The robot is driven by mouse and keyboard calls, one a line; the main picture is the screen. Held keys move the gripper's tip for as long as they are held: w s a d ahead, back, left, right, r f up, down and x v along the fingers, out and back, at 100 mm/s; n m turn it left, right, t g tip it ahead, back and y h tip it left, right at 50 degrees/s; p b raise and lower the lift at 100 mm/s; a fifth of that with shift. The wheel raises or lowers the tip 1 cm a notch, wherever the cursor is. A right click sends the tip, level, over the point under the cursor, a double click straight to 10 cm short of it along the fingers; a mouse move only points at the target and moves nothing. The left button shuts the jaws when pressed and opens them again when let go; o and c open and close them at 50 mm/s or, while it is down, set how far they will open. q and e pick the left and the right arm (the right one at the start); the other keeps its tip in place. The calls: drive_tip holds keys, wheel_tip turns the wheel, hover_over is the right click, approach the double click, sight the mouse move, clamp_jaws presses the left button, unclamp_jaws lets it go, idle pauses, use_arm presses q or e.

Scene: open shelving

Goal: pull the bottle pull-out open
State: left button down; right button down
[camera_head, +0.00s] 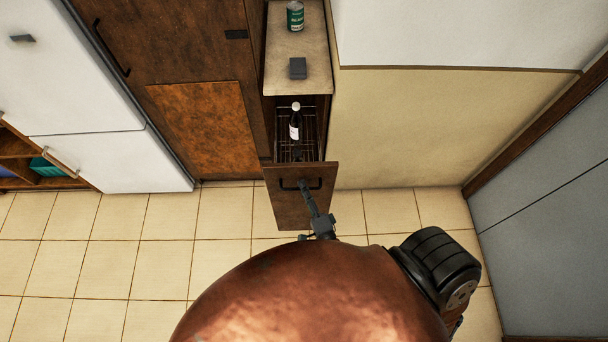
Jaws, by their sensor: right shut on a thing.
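The bottle pull-out (292,208) stands partly open below the narrow counter, with its brown front out over the floor. A dark bottle with a white label (295,125) stands in its wire rack (310,135). The dark bar handle (288,184) runs across the top of the front. My right gripper (305,186) is shut on the handle. Its fingertips are small in the picture and partly merge with the dark bar. My left gripper is not in view.
A white fridge (110,160) and brown cabinet doors (205,130) are to the left. A beige wall (420,125) is to the right. The tiled floor (110,240) is clear.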

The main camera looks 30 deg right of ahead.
drive_tip(key=shift+s+a+p, duration=0.15)
drive_tip(key=shift+s+a, duration=0.4)
drive_tip(key=shift+s, duration=0.3)
drive_tip(key=shift+s+a+p, duration=0.15)
drive_tip(key=shift+s+a, duration=0.35)
drive_tip(key=shift+s, duration=0.3)
drive_tip(key=c, duration=2)
unclamp_jaws()
drive_tip(key=shift+c, duration=0.2)
drive_tip(key=v, duration=1.2)
